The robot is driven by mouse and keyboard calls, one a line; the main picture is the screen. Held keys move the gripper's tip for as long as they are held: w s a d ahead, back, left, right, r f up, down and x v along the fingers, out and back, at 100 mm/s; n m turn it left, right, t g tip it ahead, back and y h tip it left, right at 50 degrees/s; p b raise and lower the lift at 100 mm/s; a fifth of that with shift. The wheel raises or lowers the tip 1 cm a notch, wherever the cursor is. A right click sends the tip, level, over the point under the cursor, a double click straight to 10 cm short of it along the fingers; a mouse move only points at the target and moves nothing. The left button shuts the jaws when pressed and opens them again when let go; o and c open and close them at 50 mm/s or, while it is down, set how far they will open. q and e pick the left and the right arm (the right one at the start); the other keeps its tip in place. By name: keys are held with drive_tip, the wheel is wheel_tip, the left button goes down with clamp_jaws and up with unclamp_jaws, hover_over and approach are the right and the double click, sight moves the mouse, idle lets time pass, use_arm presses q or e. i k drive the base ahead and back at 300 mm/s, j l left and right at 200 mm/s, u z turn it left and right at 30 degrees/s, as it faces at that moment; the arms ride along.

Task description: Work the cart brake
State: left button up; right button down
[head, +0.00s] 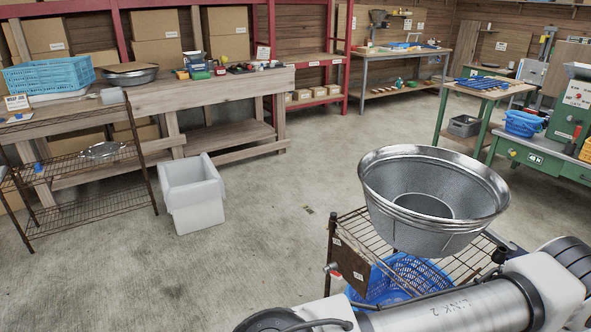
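A wire-shelf cart (351,226) with dark posts stands at the lower right. A large metal bowl (436,235) rests on or over its top, and a blue plastic basket (361,291) shows below. A dark brown plate (348,262) with small white labels hangs on the cart's left side, with a short metal knob (331,267) beside it. I cannot tell whether this is the brake. The cart's feet and lower part are hidden by my white arm link. Neither of my grippers is in view.
A white bin (193,193) stands on the open concrete floor left of the cart. A wire rack (92,202) and a long wooden bench (218,93) line the left and back. A green machine (543,160) and a green-legged table (484,92) stand at right.

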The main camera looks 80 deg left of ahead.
sight(337, 276)
drive_tip(key=u, duration=2.35)
drive_tip(key=j+u, duration=0.7)
drive_tip(key=i+l, duration=0.05)
drive_tip(key=l, duration=0.05)
